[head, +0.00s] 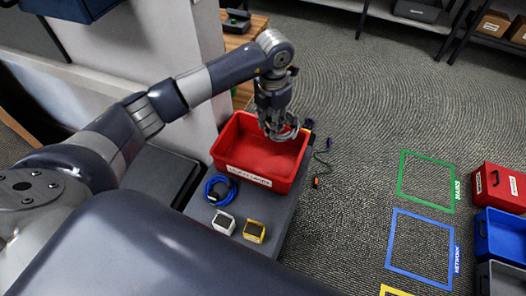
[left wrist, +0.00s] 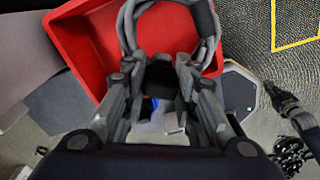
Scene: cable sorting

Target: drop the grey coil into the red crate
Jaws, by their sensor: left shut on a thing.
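The red crate (head: 240,150) stands on a grey surface, open at the top, with a white label on its front side. My left gripper (head: 275,118) hangs over the crate's right back part and is shut on the grey coil (head: 287,133). The coil appears to be above the crate floor; the exact height is unclear. In the left wrist view, the grey coil (left wrist: 209,50) loops between the fingers, and the red crate (left wrist: 85,45) lies behind it. A dark jointed part at the right (left wrist: 286,100) looks like my right gripper; its jaws are unclear.
A blue cable coil (head: 220,190), a white box (head: 223,222) and a yellow box (head: 254,231) sit before the crate. A thin dark cable (head: 322,165) lies to its right. Green (head: 400,175) and blue (head: 390,240) outlines mark the carpet. Red (head: 498,187) and blue (head: 500,237) bins stand far right.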

